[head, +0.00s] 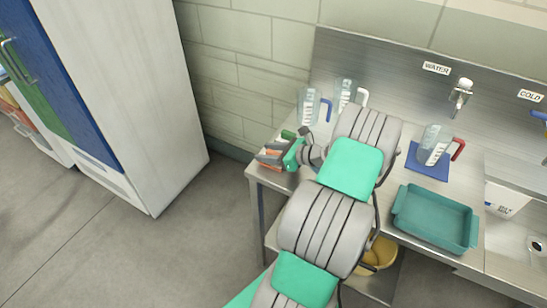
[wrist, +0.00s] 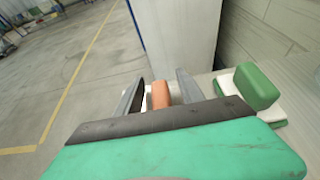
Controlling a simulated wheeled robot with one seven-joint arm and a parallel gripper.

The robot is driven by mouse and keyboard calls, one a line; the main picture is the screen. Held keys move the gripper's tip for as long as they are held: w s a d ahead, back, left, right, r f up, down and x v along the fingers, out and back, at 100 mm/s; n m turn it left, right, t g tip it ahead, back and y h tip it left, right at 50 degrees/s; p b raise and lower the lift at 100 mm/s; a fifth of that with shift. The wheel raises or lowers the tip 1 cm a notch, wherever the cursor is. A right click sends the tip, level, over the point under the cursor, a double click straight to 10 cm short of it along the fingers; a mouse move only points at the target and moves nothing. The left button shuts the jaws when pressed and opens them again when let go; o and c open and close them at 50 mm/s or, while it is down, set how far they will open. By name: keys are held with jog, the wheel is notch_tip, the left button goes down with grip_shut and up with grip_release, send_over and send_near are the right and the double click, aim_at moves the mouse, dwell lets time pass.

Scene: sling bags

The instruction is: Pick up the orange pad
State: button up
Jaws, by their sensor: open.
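The orange pad (wrist: 159,95) shows in the wrist view between the two dark fingers of my gripper (wrist: 158,86). It is small and upright-looking there, with a gap visible to the fingers on both sides. Its lower part is hidden behind the gripper's dark front bar. In the head view my gripper (head: 266,157) is at the left end of the steel counter, with orange (head: 272,153) showing beside the fingers. The fingers are open; I cannot tell whether either one touches the pad.
A green block (wrist: 257,85) lies close to the right finger, on white and green pieces. Jugs with blue (head: 309,105) and white handles stand behind my arm. A teal tray (head: 437,218) and a jug on a blue mat (head: 427,170) are right. A white cabinet (head: 135,90) stands left.

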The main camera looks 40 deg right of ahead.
jog(key=shift+w+f, duration=0.1)
jog(key=shift+w, duration=0.15)
jog(key=shift+s, duration=0.1)
grip_shut()
dwell(0.3)
